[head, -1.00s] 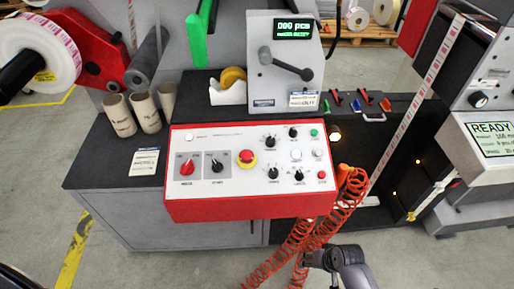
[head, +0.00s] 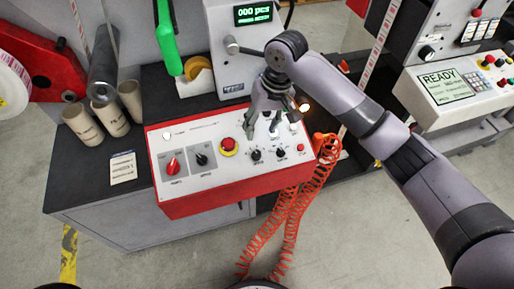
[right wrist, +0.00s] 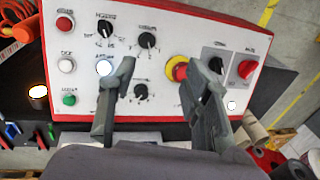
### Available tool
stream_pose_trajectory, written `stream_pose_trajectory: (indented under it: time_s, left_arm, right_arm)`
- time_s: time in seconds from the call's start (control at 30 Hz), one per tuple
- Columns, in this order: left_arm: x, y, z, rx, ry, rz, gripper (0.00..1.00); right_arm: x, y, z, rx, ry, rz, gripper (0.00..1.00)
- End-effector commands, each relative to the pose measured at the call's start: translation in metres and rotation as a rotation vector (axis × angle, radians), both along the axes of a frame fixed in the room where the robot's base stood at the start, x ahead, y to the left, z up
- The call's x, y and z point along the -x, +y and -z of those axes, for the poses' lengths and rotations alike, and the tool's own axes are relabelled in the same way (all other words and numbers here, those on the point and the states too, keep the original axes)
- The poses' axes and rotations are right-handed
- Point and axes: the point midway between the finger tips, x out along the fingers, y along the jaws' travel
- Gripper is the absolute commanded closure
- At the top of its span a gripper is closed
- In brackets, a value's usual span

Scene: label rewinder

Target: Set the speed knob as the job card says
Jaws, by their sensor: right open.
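The control panel (head: 215,172), white-faced with a red edge, carries several knobs. In the head view a black knob (head: 202,159) sits beside a red knob (head: 172,166), each on a grey plate. Smaller black knobs (head: 256,154) are on its right half. In the right wrist view these are a knob near the top (right wrist: 105,27), another (right wrist: 147,40) and one between my fingers (right wrist: 141,92). Their labels are too small to read surely. My right gripper (head: 262,124) is open and empty, pointing down over the panel's right half, hiding part of it. My left gripper is not in view.
A red-and-yellow stop button (head: 229,146) is close to my right gripper. A printed card (head: 123,167) lies left of the panel; its text is unreadable. Cardboard cores (head: 83,124) stand behind it. A coiled orange hose (head: 290,205) hangs at the right.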

Motion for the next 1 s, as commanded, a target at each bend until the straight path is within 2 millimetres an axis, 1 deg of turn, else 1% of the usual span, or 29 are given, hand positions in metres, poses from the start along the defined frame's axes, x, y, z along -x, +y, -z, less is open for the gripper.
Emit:
stream_pose_trajectory:
  time_s: [0.03,0.1,0.2,0.27,0.37,0.47,0.57,0.8,1.0]
  left_arm:
    - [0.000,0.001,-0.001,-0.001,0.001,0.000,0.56]
    - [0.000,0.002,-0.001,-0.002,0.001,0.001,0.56]
    - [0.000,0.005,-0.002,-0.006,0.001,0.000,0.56]
    - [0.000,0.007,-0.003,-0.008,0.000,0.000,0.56]
    - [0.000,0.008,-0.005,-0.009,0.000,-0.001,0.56]
    - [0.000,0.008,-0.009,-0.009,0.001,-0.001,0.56]
    - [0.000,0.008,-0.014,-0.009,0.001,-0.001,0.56]
    - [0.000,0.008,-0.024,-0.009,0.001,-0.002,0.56]
    - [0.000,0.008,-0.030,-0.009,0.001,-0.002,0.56]
  right_arm:
    - [-0.009,-0.005,-0.014,0.026,0.000,0.019,0.56]
    - [-0.014,-0.010,-0.026,0.051,0.010,0.039,0.56]
    - [-0.018,-0.014,-0.036,0.070,0.017,0.056,0.56]
    - [-0.019,-0.015,-0.036,0.073,0.021,0.062,0.56]
    - [-0.019,-0.014,-0.028,0.075,0.024,0.063,0.56]
    - [-0.018,-0.012,-0.013,0.075,0.025,0.062,0.56]
    - [-0.017,-0.009,0.007,0.075,0.025,0.063,0.56]
    - [-0.015,-0.002,0.060,0.074,0.024,0.062,0.56]
    - [-0.014,0.003,0.101,0.075,0.022,0.062,0.56]
